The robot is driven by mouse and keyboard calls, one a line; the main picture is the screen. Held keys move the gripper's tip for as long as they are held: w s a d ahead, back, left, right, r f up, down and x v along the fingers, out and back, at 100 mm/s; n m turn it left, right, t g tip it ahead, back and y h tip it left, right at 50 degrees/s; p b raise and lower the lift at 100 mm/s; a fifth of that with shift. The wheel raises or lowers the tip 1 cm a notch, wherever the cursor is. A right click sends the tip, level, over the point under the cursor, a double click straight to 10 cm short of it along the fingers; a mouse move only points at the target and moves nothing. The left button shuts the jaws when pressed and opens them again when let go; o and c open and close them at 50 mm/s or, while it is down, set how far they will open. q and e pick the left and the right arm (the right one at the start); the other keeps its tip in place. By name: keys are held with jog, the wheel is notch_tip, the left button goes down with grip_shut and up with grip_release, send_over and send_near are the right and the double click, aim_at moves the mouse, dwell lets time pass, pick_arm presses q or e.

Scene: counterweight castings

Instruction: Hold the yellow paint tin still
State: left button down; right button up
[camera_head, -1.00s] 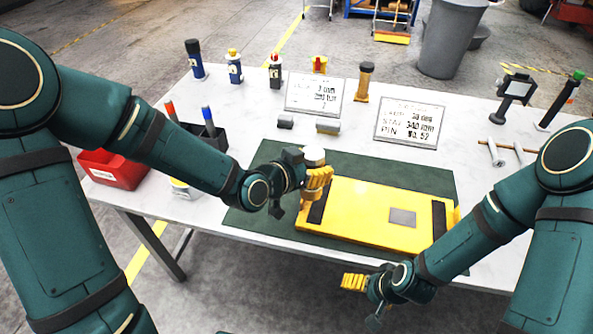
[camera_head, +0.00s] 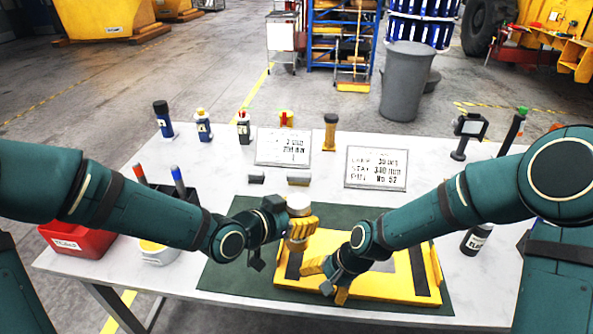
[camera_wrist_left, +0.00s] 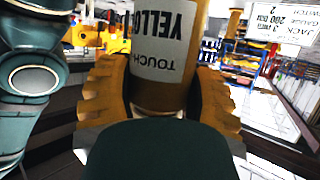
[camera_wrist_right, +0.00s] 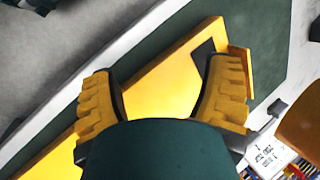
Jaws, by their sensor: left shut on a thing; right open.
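The yellow paint tin (camera_head: 299,203) has a pale top and stands upright in my left gripper (camera_head: 300,230). In the left wrist view the tin (camera_wrist_left: 165,55) shows a pale label with "YELLOW" and "TOUCH", between the two fingers. My left gripper is shut on it, above the left end of the yellow casting (camera_head: 395,287). The fingers hide the tin's lower part in the head view. My right gripper (camera_head: 326,278) is open and empty over the casting, close to the left gripper. The right wrist view shows the casting (camera_wrist_right: 160,85) between its spread fingers.
The casting lies on a green mat (camera_head: 228,278) on the white table. A red bin (camera_head: 75,240), a black pen holder and a pale tub (camera_head: 157,252) stand left. Two signs (camera_head: 376,168), bottles and small grey blocks are behind. A dark bottle (camera_head: 476,238) stands right.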

jog(key=w+d+r+m+h, duration=0.1)
jog(key=w+d+r+h, duration=0.1)
jog(key=w+r, duration=0.5)
jog(key=w+d+r+t+h, duration=0.1)
jog(key=w+d+r+h, duration=0.15)
jog(key=r, duration=0.75)
jog(key=w+d+r+m+h, duration=0.1)
jog(key=w+d+r, duration=0.1)
jog(key=w+r, duration=0.55)
notch_tip(320, 180, up, 4)
jog(key=m+g, duration=0.2)
send_over(297, 199)
jog(key=shift+w+d+f, duration=0.1)
jog(key=shift+d+f, duration=0.05)
jog(key=shift+d, duration=0.05)
jog(key=shift+a+f, duration=0.15)
jog(key=shift+f, duration=0.05)
jog(key=shift+s+f, duration=0.2)
jog(key=shift+f, duration=3.65)
jog(key=c, duration=1.2)
